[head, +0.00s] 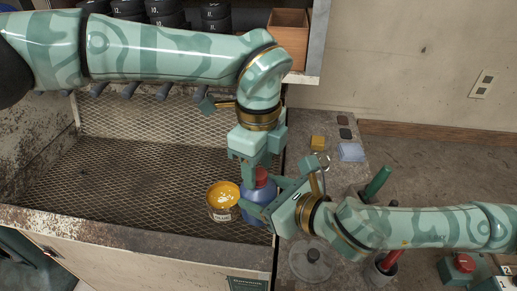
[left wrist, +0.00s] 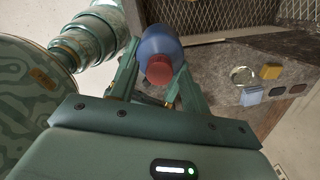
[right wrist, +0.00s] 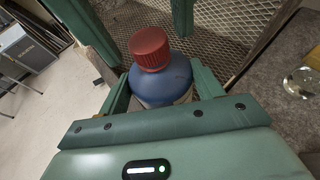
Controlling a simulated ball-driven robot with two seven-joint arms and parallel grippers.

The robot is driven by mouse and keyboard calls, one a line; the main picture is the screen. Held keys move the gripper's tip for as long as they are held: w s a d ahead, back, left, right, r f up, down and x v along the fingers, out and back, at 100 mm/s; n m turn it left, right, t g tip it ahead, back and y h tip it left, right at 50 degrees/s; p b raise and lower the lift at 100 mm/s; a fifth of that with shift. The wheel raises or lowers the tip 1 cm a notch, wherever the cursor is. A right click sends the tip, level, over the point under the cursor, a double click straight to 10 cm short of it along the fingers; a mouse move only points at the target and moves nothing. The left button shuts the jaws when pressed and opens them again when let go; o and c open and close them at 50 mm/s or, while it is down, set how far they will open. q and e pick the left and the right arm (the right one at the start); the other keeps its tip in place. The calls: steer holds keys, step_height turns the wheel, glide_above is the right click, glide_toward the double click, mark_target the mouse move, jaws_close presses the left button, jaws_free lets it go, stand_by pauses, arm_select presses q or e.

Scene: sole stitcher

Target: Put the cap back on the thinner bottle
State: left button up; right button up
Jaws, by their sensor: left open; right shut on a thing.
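The thinner bottle (head: 256,192) is blue and stands upright at the right end of the mesh-floored bench; the right wrist view shows its blue shoulder (right wrist: 162,85). Its red cap (right wrist: 149,48) rests on top of the neck; whether it is screwed tight I cannot tell. The cap also shows in the left wrist view (left wrist: 159,70). My right gripper (head: 262,203) is shut on the bottle's body from the right. My left gripper (head: 255,172) points down from above, open, with its fingers on either side of the cap.
An open can of yellow paste (head: 223,197) stands just left of the bottle. A glass lid (head: 311,261), a yellow block (head: 318,143), a blue block (head: 351,152) and a green-handled tool (head: 377,181) are on the right ledge.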

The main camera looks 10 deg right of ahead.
arm_select(q)
steer(key=shift+f, duration=0.3)
